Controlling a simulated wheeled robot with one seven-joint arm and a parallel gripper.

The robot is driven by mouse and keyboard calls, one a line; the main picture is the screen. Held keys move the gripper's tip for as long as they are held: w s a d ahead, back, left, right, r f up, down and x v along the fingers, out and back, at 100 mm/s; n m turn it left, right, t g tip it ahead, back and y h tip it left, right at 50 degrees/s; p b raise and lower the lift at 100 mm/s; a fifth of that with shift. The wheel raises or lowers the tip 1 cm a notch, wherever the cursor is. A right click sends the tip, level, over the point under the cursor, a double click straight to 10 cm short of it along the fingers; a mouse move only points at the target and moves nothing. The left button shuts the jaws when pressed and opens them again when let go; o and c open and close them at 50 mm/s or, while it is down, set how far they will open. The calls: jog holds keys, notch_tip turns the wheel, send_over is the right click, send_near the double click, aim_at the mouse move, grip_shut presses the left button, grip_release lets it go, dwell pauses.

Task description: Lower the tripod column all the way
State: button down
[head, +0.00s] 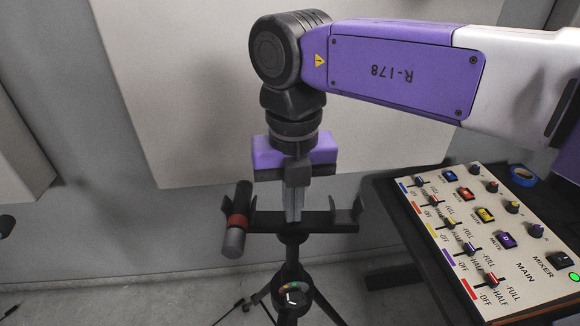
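The tripod (290,275) stands on the floor near the wall, its splayed legs partly cut off by the bottom edge. A dark crossbar (335,222) with upturned holders tops its column. A dark and grey cylinder with a red band (237,221) sits at the crossbar's left end. A round dial with coloured marks (292,298) is lower on the tripod. My gripper (294,220) points down over the middle of the crossbar. Its grey fingers are together, with no object visible between them. Their tips overlap the crossbar; I cannot tell whether they touch it.
A mixer panel (530,270) with sliders, knobs and coloured buttons lies on a dark table (398,215) at the right. A blue tape roll (523,175) is behind it. Pale panels (190,90) are on the wall behind the tripod. Floor shows left of the tripod.

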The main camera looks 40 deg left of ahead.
aim_at(292, 252)
jog(key=shift+f+b, duration=3.3)
jog(key=shift+f, duration=2.95)
jog(key=shift+r+p, duration=2.6)
jog(key=shift+r, duration=1.55)
